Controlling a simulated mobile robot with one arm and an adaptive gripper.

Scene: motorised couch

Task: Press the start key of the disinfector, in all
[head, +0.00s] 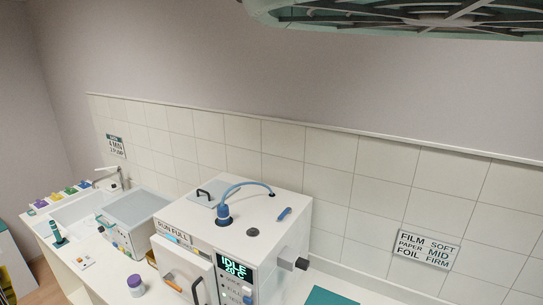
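A white boxy machine (262,222), which looks like the disinfector, stands on the counter at the lower middle. Its display (234,268) reads IDLE and 20 C. A RUN FULL label (173,232) is above its front door (180,268), which has a dark handle. Small pale and blue controls (247,291) sit beside and below the display; I cannot tell which is the start key, and the picture's bottom edge cuts off the lower front. A blue hose loops over its top. My gripper is not in view.
A purple-capped jar (135,284) stands at the counter's front. A round green-rimmed object (420,20) hangs overhead at upper right.

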